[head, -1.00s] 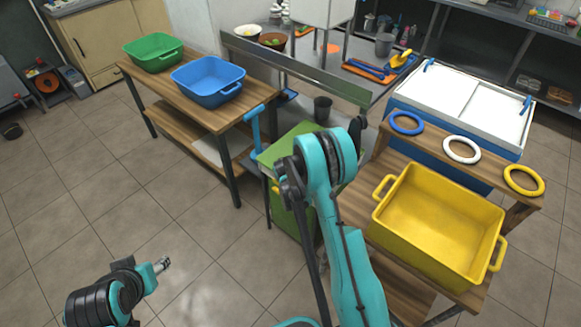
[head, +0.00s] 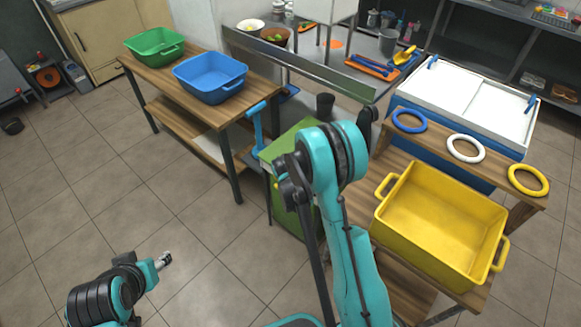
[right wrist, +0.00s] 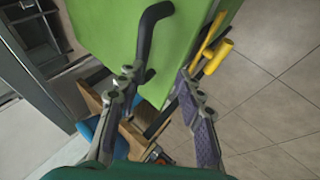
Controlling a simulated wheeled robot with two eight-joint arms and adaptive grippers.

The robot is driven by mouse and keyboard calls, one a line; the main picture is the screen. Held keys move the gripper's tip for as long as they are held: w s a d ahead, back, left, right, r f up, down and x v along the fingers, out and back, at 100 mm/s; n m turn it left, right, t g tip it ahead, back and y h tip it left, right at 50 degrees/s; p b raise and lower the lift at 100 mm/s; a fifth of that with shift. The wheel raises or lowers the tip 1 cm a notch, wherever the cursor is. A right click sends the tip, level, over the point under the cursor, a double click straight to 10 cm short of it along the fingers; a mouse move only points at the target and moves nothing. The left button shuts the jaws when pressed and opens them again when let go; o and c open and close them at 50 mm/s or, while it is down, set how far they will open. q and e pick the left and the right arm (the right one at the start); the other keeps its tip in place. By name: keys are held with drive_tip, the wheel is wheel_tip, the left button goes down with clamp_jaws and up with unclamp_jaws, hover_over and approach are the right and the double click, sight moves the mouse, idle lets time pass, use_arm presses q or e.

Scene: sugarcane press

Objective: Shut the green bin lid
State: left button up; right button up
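The green bin (head: 290,213) stands on the floor at the centre of the head view, partly hidden behind my right arm. Its light green top panel (head: 283,147) shows left of the arm; I cannot tell the lid's exact angle. In the right wrist view a large green panel (right wrist: 105,35) fills the upper middle, with a black bent handle (right wrist: 147,35) and a yellow handle (right wrist: 214,55) beside it. My right gripper (right wrist: 158,84) is open, its fingers apart near the panel's lower edge, with nothing visibly held. My left gripper (head: 166,259) is low over the floor, away from the bin.
A wooden table (head: 150,80) at left holds a green basin (head: 155,47) and a blue basin (head: 210,78). A wooden bench with a yellow tub (head: 440,225) and three rings stands right of the bin. A dark cup (head: 325,105) sits behind it.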

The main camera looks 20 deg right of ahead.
drive_tip(key=v, duration=0.7)
drive_tip(key=shift+d+r, duration=0.15)
drive_tip(key=shift+r, duration=0.05)
drive_tip(key=shift+s, duration=0.15)
drive_tip(key=s+a+r+m+y, duration=0.2)
drive_tip(key=s+a+r+m, duration=0.15)
drive_tip(key=s+r, duration=0.95)
drive_tip(key=s+a+r+m, duration=0.1)
drive_tip(key=s+a, duration=0.1)
drive_tip(key=s, duration=0.5)
drive_tip(key=s+a+r+m+y, duration=0.1)
drive_tip(key=s+a+r+m, duration=0.1)
drive_tip(key=s, duration=0.5)
drive_tip(key=shift+a+y, duration=0.2)
drive_tip(key=shift+y, duration=0.1)
drive_tip(key=shift+s+r, duration=0.1)
